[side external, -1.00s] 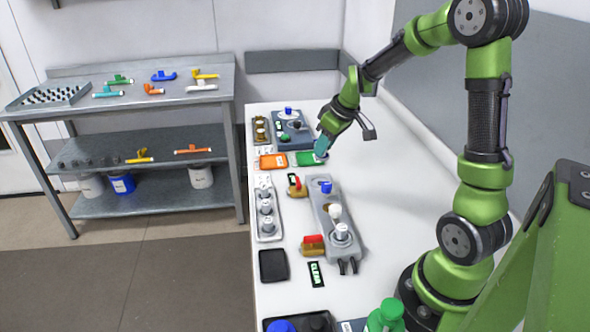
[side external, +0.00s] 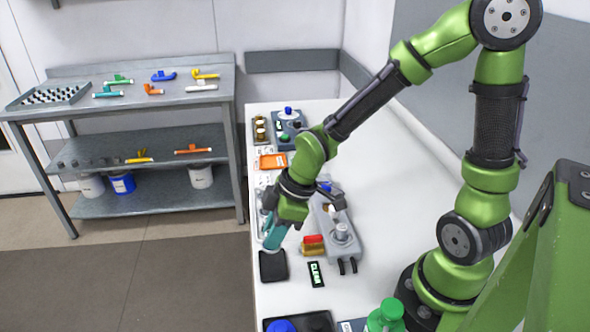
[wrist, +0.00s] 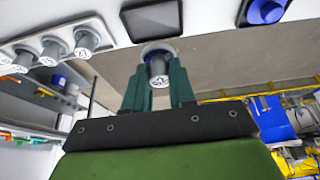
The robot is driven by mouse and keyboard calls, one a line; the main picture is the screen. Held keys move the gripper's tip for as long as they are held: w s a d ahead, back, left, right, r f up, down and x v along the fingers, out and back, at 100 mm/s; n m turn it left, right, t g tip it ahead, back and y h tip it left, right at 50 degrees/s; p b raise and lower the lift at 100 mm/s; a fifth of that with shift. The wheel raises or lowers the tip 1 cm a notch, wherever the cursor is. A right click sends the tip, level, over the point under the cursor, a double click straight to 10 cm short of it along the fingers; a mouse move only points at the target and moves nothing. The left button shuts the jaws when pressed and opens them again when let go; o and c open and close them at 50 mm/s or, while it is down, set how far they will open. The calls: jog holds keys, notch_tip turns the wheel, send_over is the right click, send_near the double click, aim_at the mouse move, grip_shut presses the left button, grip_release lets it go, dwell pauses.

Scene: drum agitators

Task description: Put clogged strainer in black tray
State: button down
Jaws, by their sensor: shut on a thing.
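My gripper (side external: 272,242) has teal fingers pointing down, just above the far edge of the small square black tray (side external: 273,267) in the side view. In the wrist view, the fingers (wrist: 158,90) are shut on a grey cylindrical strainer with a pale rim (wrist: 158,66). The black tray (wrist: 152,19) also shows there, apart from the strainer and just beyond it, and looks empty. In the side view the fingers mostly hide the strainer. I cannot see whether its mesh is clogged.
A pale holder with several grey cylinders (wrist: 58,44) lies beside the black tray. A dark CLEAR label (side external: 316,274) and a grey manifold block (side external: 343,236) with a red-handled brass valve (side external: 313,246) stand to the right. An orange tray (side external: 273,161) is farther back.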

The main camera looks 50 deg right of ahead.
jog(key=shift+w+d+f, duration=0.1)
jog(key=shift+f, duration=2.8)
jog(key=shift+f, duration=0.4)
jog(key=c, duration=0.8)
grip_release()
jog(key=shift+c, duration=0.2)
jog(key=shift+o, duration=0.3)
jog(key=shift+o, duration=1.3)
jog(key=shift+r, duration=0.15)
jog(key=shift+r, duration=1.1)
